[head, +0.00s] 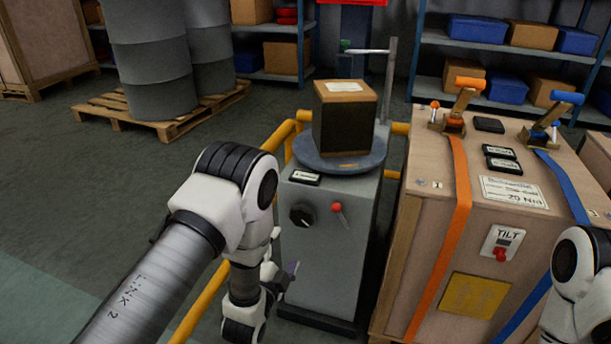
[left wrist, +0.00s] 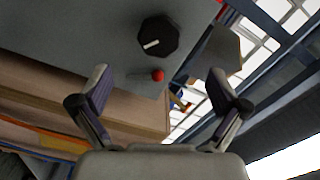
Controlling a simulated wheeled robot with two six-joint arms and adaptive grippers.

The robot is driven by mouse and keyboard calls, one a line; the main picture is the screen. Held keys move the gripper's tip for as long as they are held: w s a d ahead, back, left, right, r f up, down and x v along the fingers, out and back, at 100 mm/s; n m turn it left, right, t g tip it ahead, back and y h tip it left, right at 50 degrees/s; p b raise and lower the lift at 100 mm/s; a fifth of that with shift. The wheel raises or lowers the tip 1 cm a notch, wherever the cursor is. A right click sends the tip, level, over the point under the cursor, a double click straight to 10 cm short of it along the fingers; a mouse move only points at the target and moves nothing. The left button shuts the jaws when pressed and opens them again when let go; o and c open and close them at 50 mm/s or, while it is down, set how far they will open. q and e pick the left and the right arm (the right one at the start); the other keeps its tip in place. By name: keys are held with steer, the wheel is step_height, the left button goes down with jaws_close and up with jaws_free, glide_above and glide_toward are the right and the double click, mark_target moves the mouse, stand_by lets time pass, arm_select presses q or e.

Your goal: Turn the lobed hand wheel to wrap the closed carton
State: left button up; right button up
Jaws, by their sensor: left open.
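The carton (head: 344,122) stands closed on a round grey turntable (head: 312,158) atop a grey cabinet (head: 330,262). Its sides look dark; its brown top carries a white label. The lobed hand wheel (head: 301,215) is a black knob with a white mark on the cabinet's front, and it also shows in the left wrist view (left wrist: 158,37). My left gripper (head: 292,270) is low in front of the cabinet, below the wheel and apart from it. In the left wrist view its fingers (left wrist: 158,75) are spread and empty. My right gripper is out of frame.
A red-tipped lever (head: 337,208) sits just right of the wheel. A yellow rail (head: 208,300) runs left of the cabinet. A strapped wooden crate (head: 480,230) stands close on the right. A pallet (head: 160,120) with grey drums is behind left; the floor between is clear.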

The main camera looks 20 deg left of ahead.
mark_target(300, 220)
arm_select(q)
steer(key=w+n+b, duration=0.1)
steer(key=w+n, duration=0.2)
steer(key=n, duration=0.1)
steer(key=w+n+b, duration=0.1)
steer(key=w+n, duration=0.3)
steer(key=w+n+b, duration=0.1)
steer(key=w+n, duration=0.3)
steer(key=n, duration=0.1)
steer(key=shift+d+f+b, duration=0.2)
steer(key=shift+d+b, duration=0.1)
steer(key=shift+b, duration=0.1)
steer(key=shift+w+r, duration=0.1)
steer(key=shift+w, duration=0.4)
steer(key=c, duration=1.2)
